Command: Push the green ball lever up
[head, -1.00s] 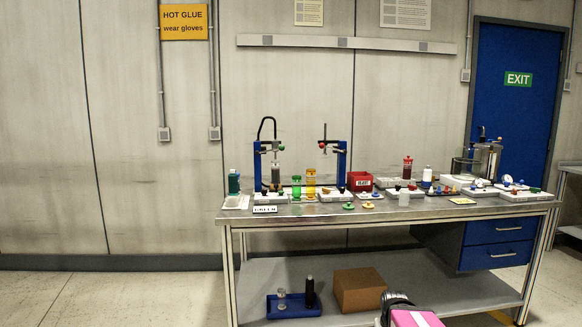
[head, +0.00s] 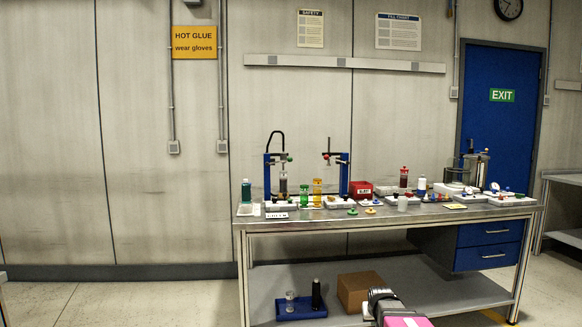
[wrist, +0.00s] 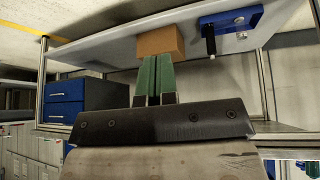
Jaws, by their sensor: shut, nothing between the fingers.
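A blue pump stand (head: 267,178) stands on the far left part of the bench, with a clear cylinder of dark liquid in it. A small green spot, which looks like the green ball lever (head: 290,159), shows at the stand's upper right; its tilt is too small to tell. My gripper shows in the wrist view as two green fingers (wrist: 154,78), shut and empty. It is below the bench top, far from the stand. In the head view only part of my pink and dark arm shows at the bottom, and the fingertips cannot be made out.
The bench top (head: 420,212) is crowded with small parts, bottles and a second blue stand (head: 344,178). On the lower shelf are a cardboard box (head: 358,288) and a blue tray (head: 300,311). Blue drawers (head: 488,246) hang at right. Floor left of the bench is clear.

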